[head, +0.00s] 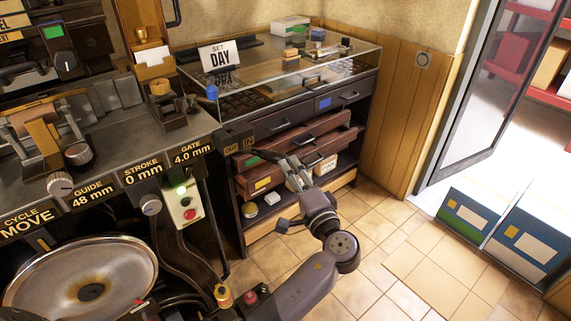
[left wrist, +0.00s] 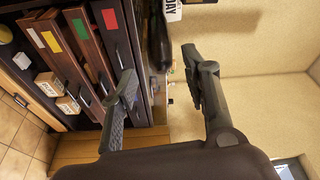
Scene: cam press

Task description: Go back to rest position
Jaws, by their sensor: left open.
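My left gripper (head: 272,156) is in front of the drawer cabinet (head: 365,92) in the head view, its arm reaching up from the bottom of the picture. In the left wrist view the two fingers of my left gripper (left wrist: 160,65) stand wide apart with nothing held between them. The gripper overlaps the partly pulled-out drawers (head: 318,138) in the head view; I cannot tell whether it touches them. My right gripper shows in neither view.
The press (head: 110,150) with its dials and large metal wheel (head: 85,285) fills the left. A glass display case (head: 350,62) tops the cabinet. Boxes (head: 530,235) stand by the open door (head: 470,110) at right. Tiled floor (head: 390,260) lies clear between.

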